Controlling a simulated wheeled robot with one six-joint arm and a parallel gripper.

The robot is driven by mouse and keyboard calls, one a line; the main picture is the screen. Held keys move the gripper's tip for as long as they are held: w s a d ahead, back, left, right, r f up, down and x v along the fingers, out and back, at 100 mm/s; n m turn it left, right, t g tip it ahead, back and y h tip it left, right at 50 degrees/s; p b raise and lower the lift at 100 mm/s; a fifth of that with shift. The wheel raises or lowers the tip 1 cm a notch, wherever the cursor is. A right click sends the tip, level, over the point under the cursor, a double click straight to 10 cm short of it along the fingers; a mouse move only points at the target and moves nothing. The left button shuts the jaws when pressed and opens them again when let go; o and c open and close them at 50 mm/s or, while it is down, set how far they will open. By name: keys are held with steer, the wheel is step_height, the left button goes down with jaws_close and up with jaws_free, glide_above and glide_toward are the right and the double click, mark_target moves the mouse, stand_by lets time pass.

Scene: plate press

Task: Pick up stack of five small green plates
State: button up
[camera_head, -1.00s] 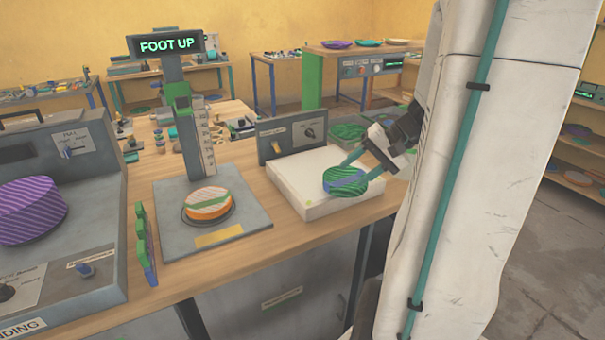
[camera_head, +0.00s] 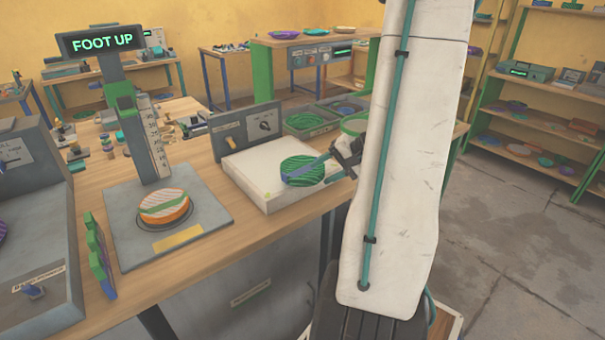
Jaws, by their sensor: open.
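A small stack of green striped plates (camera_head: 299,164) sits on the white block-like pad of a bench device (camera_head: 246,180). I cannot count the plates in it. My gripper (camera_head: 308,180) reaches in from the right, low at the stack. One blue finger crosses the front of the stack and hides part of it. The other finger shows at the stack's right side. The jaws are open, and I cannot tell whether a finger touches the plates.
An orange striped stack (camera_head: 163,206) sits on the press base (camera_head: 125,232) at left, under a "FOOT UP" display (camera_head: 90,41). Trays with green (camera_head: 305,121) and blue plates (camera_head: 347,107) stand behind the pad. Shelves line the right; the floor there is clear.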

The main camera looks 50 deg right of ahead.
jaws_close()
stand_by(0.3)
